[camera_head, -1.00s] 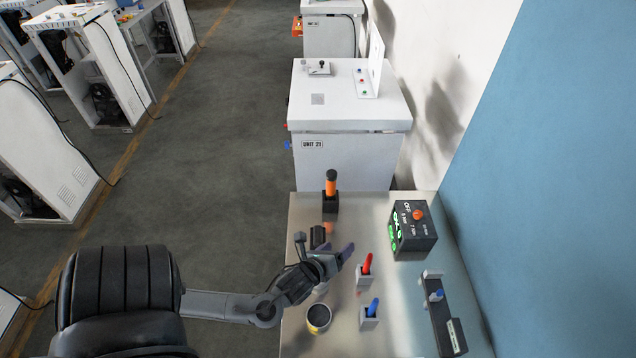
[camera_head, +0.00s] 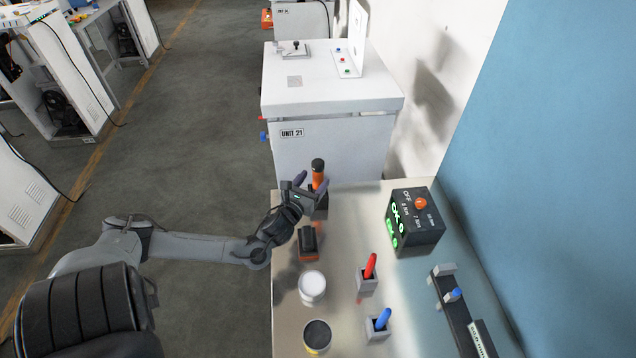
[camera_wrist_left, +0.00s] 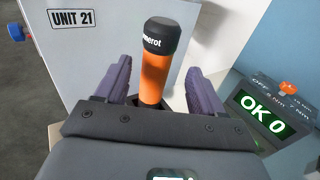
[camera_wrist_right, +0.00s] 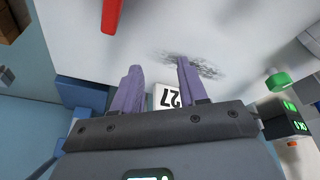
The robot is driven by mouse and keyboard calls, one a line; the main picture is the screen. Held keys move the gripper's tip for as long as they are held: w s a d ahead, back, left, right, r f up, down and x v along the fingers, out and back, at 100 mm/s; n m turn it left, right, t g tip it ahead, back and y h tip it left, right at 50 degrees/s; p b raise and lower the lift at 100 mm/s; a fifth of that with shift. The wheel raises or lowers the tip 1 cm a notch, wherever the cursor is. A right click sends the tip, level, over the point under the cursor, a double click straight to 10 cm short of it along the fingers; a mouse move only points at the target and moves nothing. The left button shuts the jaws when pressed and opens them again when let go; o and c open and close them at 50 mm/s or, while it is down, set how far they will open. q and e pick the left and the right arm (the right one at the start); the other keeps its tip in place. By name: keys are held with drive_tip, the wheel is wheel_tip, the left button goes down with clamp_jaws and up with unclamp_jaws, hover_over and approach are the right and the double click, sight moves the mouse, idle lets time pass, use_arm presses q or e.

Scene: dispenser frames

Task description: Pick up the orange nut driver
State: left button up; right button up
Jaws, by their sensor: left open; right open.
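The orange nut driver (camera_head: 318,175) stands upright in a dark holder (camera_head: 321,207) at the far end of the metal table in the head view. It has an orange handle and a black cap. My left gripper (camera_head: 311,182) is open at the driver. In the left wrist view the driver (camera_wrist_left: 156,75) stands between the two purple fingers (camera_wrist_left: 158,85), with a gap visible on each side. Its lower end is hidden behind the gripper body. My right gripper (camera_wrist_right: 157,85) is open and empty in the right wrist view and is out of the head view.
A black box (camera_head: 418,222) with a green display and orange knob stands right of the driver. Red (camera_head: 370,266) and blue (camera_head: 383,319) tools stand in small holders nearer. Two cups (camera_head: 312,287) and an orange-black item (camera_head: 308,241) are on the left side.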

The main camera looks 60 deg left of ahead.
sight(321, 169)
use_arm(q)
drive_tip(key=shift+x, duration=3.15)
drive_tip(key=shift+s+a+r, duration=0.1)
drive_tip(key=shift+a, duration=0.1)
drive_tip(key=c, duration=1.1)
